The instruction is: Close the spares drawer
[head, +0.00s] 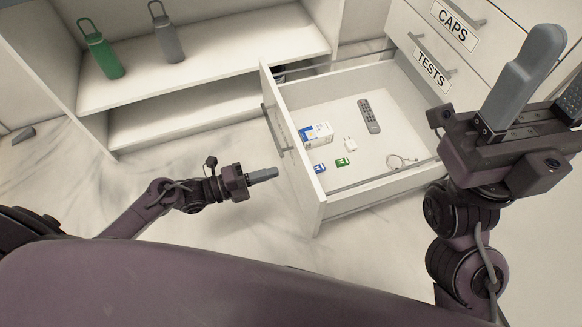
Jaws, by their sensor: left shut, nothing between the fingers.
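A white drawer (318,208) is pulled out low in the cabinet, below the drawers labelled CAPS and TESTS; no label of its own shows. Its front panel faces left, with a grey bar handle (272,128) on it. My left gripper (264,175) is shut and empty, a little left of the drawer front, its fingers pointing at the panel; a gap appears to remain between them. My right gripper (545,85) is raised at the right, close to the camera, its fingers apart, one partly cut off by the picture edge.
In the drawer lie a remote (369,117), a blue-white box (317,133), a white plug (350,144), small blue and green items (342,162), and a cable (402,161). A shelf (215,60) holds green (103,52) and grey bottles (167,36).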

